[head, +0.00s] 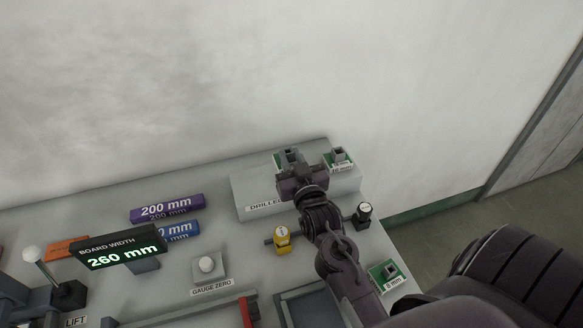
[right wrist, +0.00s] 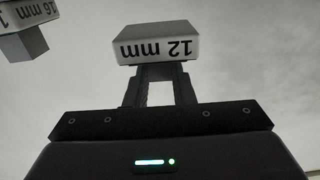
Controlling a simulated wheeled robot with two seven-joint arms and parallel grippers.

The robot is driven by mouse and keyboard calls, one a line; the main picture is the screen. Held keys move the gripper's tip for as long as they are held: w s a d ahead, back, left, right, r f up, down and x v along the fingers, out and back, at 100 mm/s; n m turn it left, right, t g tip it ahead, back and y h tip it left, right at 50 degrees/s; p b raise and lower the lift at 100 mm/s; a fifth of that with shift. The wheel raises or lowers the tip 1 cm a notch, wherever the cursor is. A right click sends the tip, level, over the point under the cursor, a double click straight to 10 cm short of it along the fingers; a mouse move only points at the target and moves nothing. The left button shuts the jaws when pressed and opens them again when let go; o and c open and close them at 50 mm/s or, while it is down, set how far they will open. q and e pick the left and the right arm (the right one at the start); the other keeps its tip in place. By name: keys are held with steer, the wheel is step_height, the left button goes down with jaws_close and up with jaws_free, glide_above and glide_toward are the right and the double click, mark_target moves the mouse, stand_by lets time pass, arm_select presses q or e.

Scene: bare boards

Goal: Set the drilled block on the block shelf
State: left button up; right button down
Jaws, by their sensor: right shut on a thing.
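My right gripper (head: 293,172) is over the white block shelf (head: 246,200), whose front label starts "DRILLED". In the right wrist view its two fingers (right wrist: 160,88) are shut on a grey block with a white label reading "12 mm" (right wrist: 165,45), upside down in that view. In the head view this held block (head: 289,155) shows just behind the gripper, at a green patch on the shelf top. The gripper hides part of it, and I cannot tell if it touches the shelf. My left gripper is not in view.
Another labelled block (head: 339,156) stands on the shelf's right end, close to the held one. An "8 mm" block (head: 389,271) sits at the table's right edge. Yellow (head: 282,240) and black (head: 363,215) pieces stand before the shelf. Purple "200 mm" bar (head: 167,208) lies left.

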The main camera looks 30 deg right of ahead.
step_height(320, 180, down, 4)
steer(key=shift+r, duration=0.1)
steer(key=c, duration=1.2)
jaws_free()
steer(key=shift+c, duration=0.2)
steer(key=shift+r, duration=0.1)
steer(key=b+v, duration=0.1)
steer(key=v, duration=0.6)
steer(key=shift+s+b, duration=0.25)
steer(key=shift+b, duration=0.05)
